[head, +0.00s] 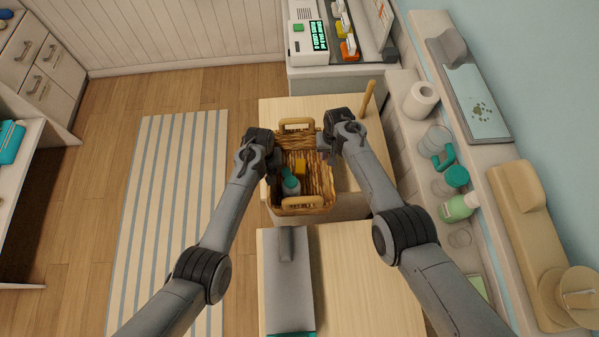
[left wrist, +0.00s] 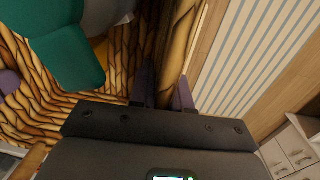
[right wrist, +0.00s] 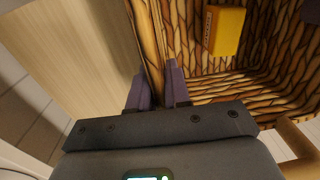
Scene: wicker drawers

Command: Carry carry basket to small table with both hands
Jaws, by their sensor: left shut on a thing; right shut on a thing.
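The wicker carry basket (head: 318,180) has wooden handles at its far and near ends and holds a bottle with a teal top (head: 290,184) and a yellow item (head: 300,167). My left gripper (head: 273,155) is shut on the basket's left wall; its fingers straddle the rim in the left wrist view (left wrist: 167,92). My right gripper (head: 324,145) is shut on the right wall, also straddling the rim in the right wrist view (right wrist: 157,90). The basket is over the far pale wooden tabletop (head: 350,177); I cannot tell whether it touches. Which surface is the small table is unclear.
A nearer wooden top (head: 365,270) carries a grey object (head: 287,285). A wooden stick (head: 368,98) stands right of the basket. A striped rug (head: 170,200) lies on open floor at left.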

